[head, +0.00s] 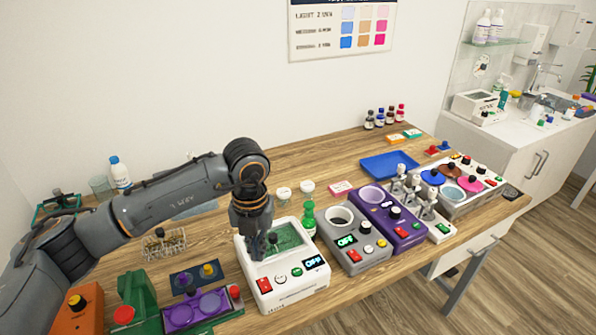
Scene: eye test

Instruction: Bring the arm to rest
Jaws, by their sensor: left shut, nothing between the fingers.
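My left arm comes in from the left, and its gripper (258,246) points down over the white device (290,295) with a green top. The gripper is shut with nothing in it. The fingers hide part of the device's green top (288,236), and I cannot tell whether they touch it. My right gripper is not in view.
Right of the white device stand a green bottle (309,219), a grey device (357,258) and a purple device (398,232). A blue tray (388,166) lies behind them. A purple two-well unit (197,309) sits at front left.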

